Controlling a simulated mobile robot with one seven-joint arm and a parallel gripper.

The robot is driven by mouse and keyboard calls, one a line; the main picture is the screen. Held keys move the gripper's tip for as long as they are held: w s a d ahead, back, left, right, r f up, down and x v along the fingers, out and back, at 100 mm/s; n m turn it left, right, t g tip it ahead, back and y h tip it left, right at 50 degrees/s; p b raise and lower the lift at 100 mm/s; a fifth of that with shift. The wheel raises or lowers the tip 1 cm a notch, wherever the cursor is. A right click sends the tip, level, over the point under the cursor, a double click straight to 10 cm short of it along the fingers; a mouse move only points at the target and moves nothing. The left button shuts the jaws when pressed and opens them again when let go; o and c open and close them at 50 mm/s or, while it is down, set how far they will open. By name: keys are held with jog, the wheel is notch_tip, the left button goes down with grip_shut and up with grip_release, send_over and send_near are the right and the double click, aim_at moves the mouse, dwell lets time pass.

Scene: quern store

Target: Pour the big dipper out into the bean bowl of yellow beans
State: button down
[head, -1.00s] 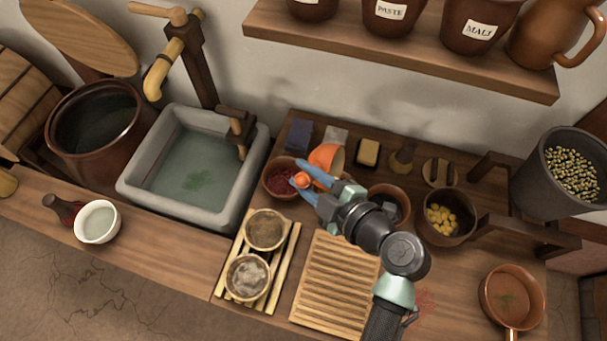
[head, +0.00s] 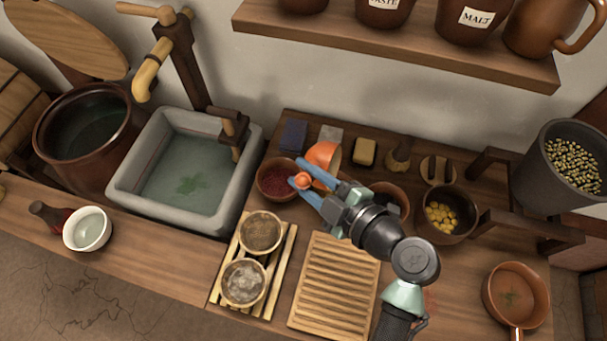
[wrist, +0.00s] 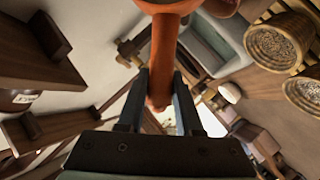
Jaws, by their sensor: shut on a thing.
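The orange big dipper (head: 321,154) is in my gripper (head: 307,181), which is shut on its handle. In the wrist view the orange handle (wrist: 162,62) runs between both fingers, with the cup partly cut off at the top edge. In the head view the dipper's cup looks tilted, beside the bowl of red contents; its contents and its height are hard to tell. The bean bowl (head: 447,239) is brown, with yellow beans (head: 440,215) inside. It stands to the right of my gripper, apart from the dipper.
A bowl of dark red contents (head: 272,181) is left of my gripper. Another brown bowl (head: 392,192) is partly hidden behind my arm. A slatted board (head: 332,285) and a rack with two cups (head: 243,281) lie in front. A shelf (head: 400,50) overhangs the back.

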jog(key=shift+s+d+r+m+t+y+b, duration=0.15)
jog(key=shift+s+d+m+t+y+b, duration=0.4)
jog(key=shift+b, duration=1.25)
jog(key=shift+s+d+r+n+t+y+b, duration=0.15)
jog(key=shift+d+t+y+b, duration=0.45)
jog(key=shift+b, duration=1.15)
jog(key=shift+s+d+r+m+t+y+b, duration=0.25)
jog(key=shift+d+b, duration=0.65)
jog(key=shift+b, duration=0.9)
jog(key=shift+s, duration=0.1)
dwell(0.6)
